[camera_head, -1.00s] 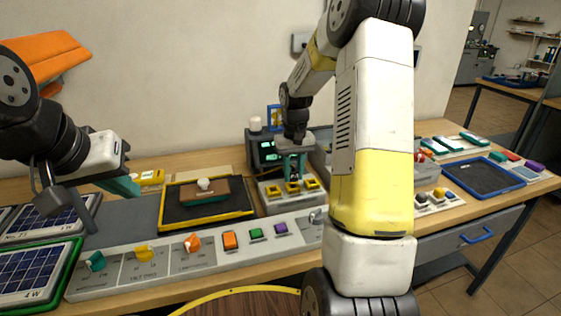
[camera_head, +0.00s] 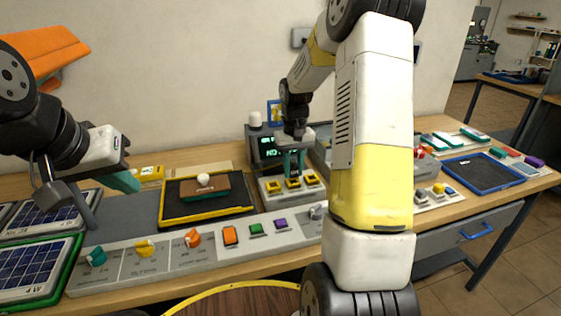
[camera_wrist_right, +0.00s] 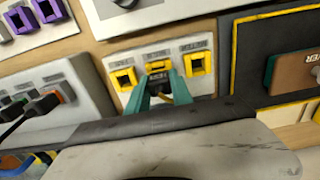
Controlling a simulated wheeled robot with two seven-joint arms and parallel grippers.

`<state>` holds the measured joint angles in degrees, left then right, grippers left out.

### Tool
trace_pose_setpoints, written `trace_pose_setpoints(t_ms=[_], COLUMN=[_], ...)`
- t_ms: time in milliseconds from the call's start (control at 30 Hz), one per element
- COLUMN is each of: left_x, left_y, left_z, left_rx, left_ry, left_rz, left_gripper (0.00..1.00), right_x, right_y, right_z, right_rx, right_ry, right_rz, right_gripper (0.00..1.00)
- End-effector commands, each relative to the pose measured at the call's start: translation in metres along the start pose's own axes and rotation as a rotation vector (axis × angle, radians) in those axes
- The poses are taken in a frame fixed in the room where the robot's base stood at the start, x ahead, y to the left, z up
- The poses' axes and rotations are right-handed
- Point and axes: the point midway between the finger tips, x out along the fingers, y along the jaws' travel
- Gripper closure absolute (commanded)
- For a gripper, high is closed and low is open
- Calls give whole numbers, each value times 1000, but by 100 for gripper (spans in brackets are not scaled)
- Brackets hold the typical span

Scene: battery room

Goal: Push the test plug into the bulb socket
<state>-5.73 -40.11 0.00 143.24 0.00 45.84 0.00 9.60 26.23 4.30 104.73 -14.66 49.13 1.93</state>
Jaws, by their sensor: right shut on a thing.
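My right gripper (camera_head: 293,166) reaches down over a grey block (camera_head: 265,187) with three yellow-rimmed sockets. In the right wrist view, its teal fingers (camera_wrist_right: 160,92) are shut on a small dark test plug (camera_wrist_right: 158,77) at the middle socket (camera_wrist_right: 157,66). The fingers partly hide the plug, and I cannot tell how deep it sits. The outer sockets (camera_wrist_right: 123,78) and (camera_wrist_right: 195,63) look empty. I cannot read which one is the bulb's. My left gripper (camera_head: 124,181) hangs over the left of the bench, and its jaw opening is unclear.
A dark meter (camera_head: 268,146) with a green display stands behind the block. A black yellow-edged tray (camera_head: 175,214) with a knobbed brown cover (camera_head: 203,190) lies to its left. A grey switch panel (camera_head: 170,262) runs along the front. Solar panels (camera_head: 40,265) lie at left.

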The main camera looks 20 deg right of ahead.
Motion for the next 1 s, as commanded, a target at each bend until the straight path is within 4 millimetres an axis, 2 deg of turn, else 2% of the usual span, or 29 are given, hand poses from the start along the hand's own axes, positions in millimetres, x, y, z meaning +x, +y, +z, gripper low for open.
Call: trace_pose_setpoints(t_ms=[933, 967, 1000], left_x=[0, 0, 0], left_y=[0, 0, 0], left_z=[0, 0, 0], left_rx=[0, 0, 0], left_ry=[0, 0, 0], left_rz=[0, 0, 0], left_gripper=[100, 100, 100], right_x=[12, 12, 12], right_y=[0, 0, 0], right_z=[0, 0, 0], right_rx=[0, 0, 0], right_ry=[-1, -1, 0], right_rz=[0, 0, 0], right_gripper=[100, 71, 64])
